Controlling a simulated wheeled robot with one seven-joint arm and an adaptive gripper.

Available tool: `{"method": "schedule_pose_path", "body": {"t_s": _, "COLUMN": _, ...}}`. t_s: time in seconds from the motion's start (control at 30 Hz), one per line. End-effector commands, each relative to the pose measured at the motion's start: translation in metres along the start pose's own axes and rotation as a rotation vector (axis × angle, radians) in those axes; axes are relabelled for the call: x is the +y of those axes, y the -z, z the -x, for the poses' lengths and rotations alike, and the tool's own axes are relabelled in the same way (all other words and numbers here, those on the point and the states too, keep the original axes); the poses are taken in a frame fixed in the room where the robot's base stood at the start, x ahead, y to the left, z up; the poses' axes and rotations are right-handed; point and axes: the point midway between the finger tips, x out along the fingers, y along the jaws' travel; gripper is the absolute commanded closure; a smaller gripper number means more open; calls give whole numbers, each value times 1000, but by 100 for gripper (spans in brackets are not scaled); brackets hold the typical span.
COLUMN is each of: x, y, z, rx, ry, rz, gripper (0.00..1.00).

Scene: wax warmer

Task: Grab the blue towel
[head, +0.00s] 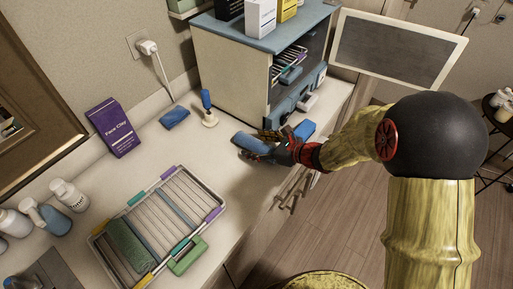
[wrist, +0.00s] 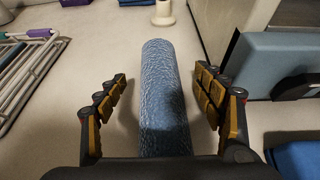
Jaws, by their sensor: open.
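A rolled blue towel (wrist: 163,90) with a rough weave lies on the white counter. In the wrist view it runs lengthwise between the two fingers of my gripper (wrist: 161,80), with a gap on each side. Its near end is hidden by the gripper body. In the head view the blue towel (head: 245,140) lies in front of the cabinet, partly covered by my gripper (head: 259,144). My gripper is open and empty, low over the counter, around the towel without visible contact.
A blue-topped cabinet (head: 226,66) stands behind the towel. A wire rack (head: 160,219) sits at front left. Another blue item (head: 305,129) is just right of my gripper.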

Motion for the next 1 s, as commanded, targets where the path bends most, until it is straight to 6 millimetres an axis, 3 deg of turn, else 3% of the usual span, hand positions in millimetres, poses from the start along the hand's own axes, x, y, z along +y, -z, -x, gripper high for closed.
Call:
{"method": "schedule_pose_path", "body": {"t_s": 0.13, "x": 0, "y": 0, "z": 0, "rx": 0, "ry": 0, "rz": 0, "gripper": 32}}
{"method": "schedule_pose_path", "body": {"t_s": 1.0, "x": 0, "y": 0, "z": 1, "rx": 0, "ry": 0, "rz": 0, "gripper": 82}}
